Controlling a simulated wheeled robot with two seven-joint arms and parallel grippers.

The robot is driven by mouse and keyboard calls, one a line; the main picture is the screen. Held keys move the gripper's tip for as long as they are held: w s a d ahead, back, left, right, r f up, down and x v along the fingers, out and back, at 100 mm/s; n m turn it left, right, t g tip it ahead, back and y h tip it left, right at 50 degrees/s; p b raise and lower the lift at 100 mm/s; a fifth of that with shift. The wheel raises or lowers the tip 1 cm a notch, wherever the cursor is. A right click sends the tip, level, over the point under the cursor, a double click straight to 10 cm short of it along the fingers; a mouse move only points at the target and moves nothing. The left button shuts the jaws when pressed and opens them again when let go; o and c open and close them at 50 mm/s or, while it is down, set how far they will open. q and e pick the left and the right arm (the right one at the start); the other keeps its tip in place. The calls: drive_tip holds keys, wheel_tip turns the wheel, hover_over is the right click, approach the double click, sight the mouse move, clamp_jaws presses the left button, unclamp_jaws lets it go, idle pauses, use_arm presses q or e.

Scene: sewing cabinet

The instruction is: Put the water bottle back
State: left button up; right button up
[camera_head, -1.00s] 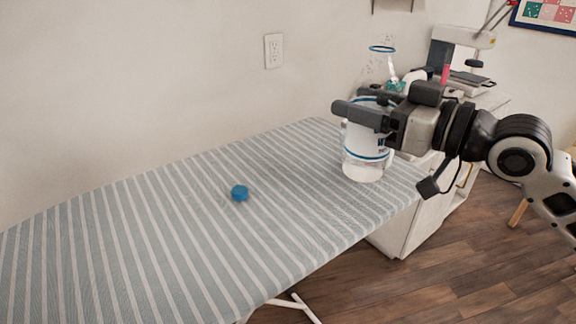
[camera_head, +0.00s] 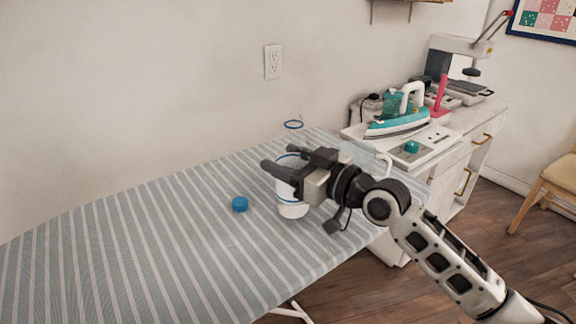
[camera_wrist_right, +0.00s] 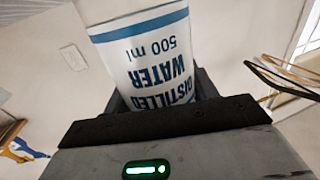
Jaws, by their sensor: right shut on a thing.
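I cannot tell whether the bottle's base touches the board. A blue cap (camera_head: 240,204) lies on the board to the left of the bottle. My left gripper is not in view.
A white cabinet (camera_head: 455,150) stands beyond the board's right end. On it are a teal iron (camera_head: 398,120), a small teal round item (camera_head: 411,147) and a sewing machine (camera_head: 455,50). The board's left part is clear. A chair (camera_head: 552,185) stands at far right.

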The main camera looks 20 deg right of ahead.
drive_tip(key=shift+f, duration=0.55)
drive_tip(key=shift+f, duration=0.2)
drive_tip(key=o, duration=1.2)
